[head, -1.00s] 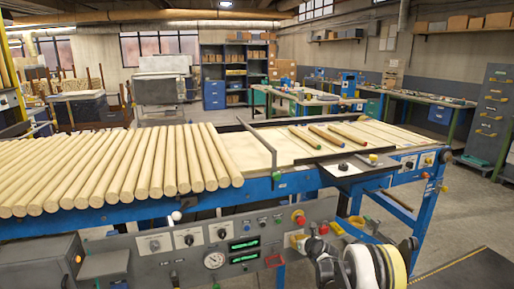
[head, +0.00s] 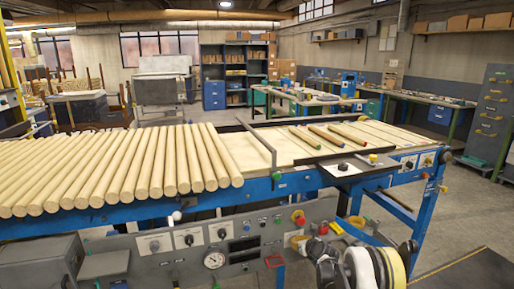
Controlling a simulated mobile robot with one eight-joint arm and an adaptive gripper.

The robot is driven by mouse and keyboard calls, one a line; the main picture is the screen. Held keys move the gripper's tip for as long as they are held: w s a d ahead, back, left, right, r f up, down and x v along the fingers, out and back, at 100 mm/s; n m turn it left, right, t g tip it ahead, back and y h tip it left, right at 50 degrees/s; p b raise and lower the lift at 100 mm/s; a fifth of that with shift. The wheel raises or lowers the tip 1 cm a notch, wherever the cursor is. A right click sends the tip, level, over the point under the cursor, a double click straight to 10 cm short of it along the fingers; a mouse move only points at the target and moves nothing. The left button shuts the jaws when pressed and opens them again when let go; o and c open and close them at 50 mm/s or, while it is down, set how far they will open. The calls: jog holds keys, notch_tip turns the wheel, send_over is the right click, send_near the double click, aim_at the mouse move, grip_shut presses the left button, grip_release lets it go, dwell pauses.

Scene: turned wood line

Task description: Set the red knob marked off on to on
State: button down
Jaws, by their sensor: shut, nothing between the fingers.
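A red mushroom-shaped knob (head: 299,219) stands out from the upper right of the grey control panel (head: 205,263), with yellow beside its base. The marks "off" and "on" are too small to read, so I cannot tell whether this is the named knob or how it is set. Dark knobs on white plates sit further left, one of them a dark knob (head: 188,239).
Pale wood rods (head: 120,170) lie in a row on the blue-framed line above the panel. Open floor lies to the right.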

jog(key=shift+w+d+r, duration=0.1)
jog(key=shift+d, duration=0.1)
jog(key=shift+w+d, duration=0.2)
jog(key=shift+d, duration=0.4)
dwell(0.4)
jog(key=s+d, duration=0.2)
jog(key=s, duration=0.3)
jog(key=shift+s+r, duration=0.3)
jog(key=shift+s, duration=0.05)
jog(key=shift+r, duration=0.1)
